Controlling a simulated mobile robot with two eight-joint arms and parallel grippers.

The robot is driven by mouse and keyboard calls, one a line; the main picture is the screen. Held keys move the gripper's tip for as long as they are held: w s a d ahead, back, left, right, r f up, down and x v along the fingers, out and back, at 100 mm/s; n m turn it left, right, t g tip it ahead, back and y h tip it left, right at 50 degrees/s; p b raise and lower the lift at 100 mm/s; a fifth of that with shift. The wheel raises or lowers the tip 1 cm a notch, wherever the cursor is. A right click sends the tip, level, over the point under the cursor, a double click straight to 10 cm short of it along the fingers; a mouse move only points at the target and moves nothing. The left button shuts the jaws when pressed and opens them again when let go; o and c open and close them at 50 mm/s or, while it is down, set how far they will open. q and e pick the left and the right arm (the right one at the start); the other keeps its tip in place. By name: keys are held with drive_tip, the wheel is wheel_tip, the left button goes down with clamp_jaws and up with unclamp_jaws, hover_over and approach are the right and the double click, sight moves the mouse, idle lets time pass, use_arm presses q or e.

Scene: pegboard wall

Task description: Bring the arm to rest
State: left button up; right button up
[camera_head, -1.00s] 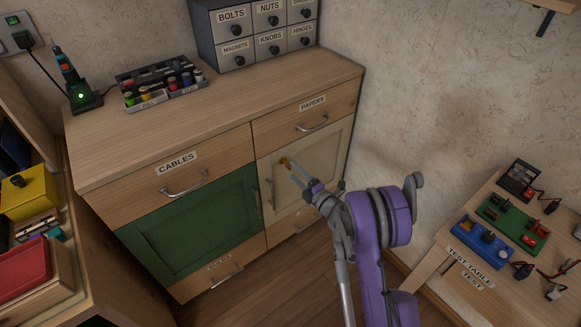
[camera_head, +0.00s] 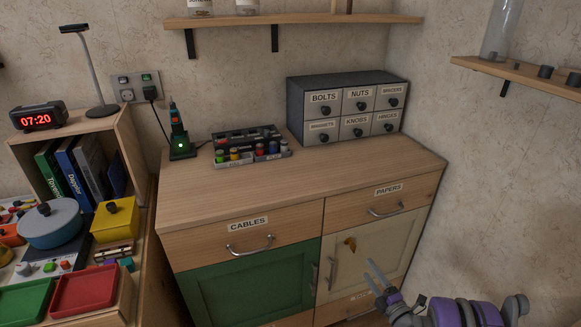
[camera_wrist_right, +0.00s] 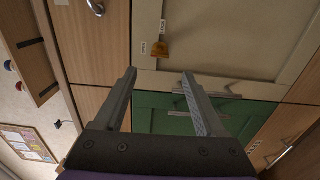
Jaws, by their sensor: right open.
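My right gripper (camera_head: 368,269) comes in from the lower right in the head view. Its two fingers are apart with nothing between them. They point toward the cream cabinet door (camera_head: 385,252), below and right of a small yellow-brown thing (camera_head: 350,243) on that door. In the right wrist view the open fingers (camera_wrist_right: 158,74) stand either side of a clear gap. My left gripper is not in view.
The wooden cabinet (camera_head: 200,205) has a green door (camera_head: 250,287), drawers and metal handles in front of the arm. A grey drawer box (camera_head: 295,110) and a tool tray (camera_head: 265,157) stand on top. Shelves (camera_head: 300,19) are on the walls.

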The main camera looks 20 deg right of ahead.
drive_tip(key=s+a+r+m+g+h, duration=0.1)
drive_tip(key=a+r+m+g+h, duration=0.15)
drive_tip(key=r+m, duration=0.35)
drive_tip(key=s+a+r+m+g+h, duration=0.1)
drive_tip(key=r+m+h, duration=0.3)
drive_tip(key=r+m, duration=0.15)
drive_tip(key=s+a+f+m+g+y, duration=0.3)
drive_tip(key=s+a+m+g, duration=0.15)
drive_tip(key=s+a, duration=0.65)
drive_tip(key=s+a+f+m+g+y, duration=0.25)
drive_tip(key=s+a+g, duration=0.35)
drive_tip(key=s, duration=1)
use_arm(q)
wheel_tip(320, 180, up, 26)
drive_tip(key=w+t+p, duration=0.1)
drive_tip(key=p, duration=2.1)
drive_tip(key=shift+p, duration=0.3)
use_arm(e)
wheel_tip(320, 180, up, 25)
drive_tip(key=a+t, duration=0.1)
drive_tip(key=shift+w+a+r, duration=0.15)
drive_tip(key=shift+w, duration=0.3)
drive_tip(key=shift+s+m, duration=0.1)
drive_tip(key=shift+m, duration=0.15)
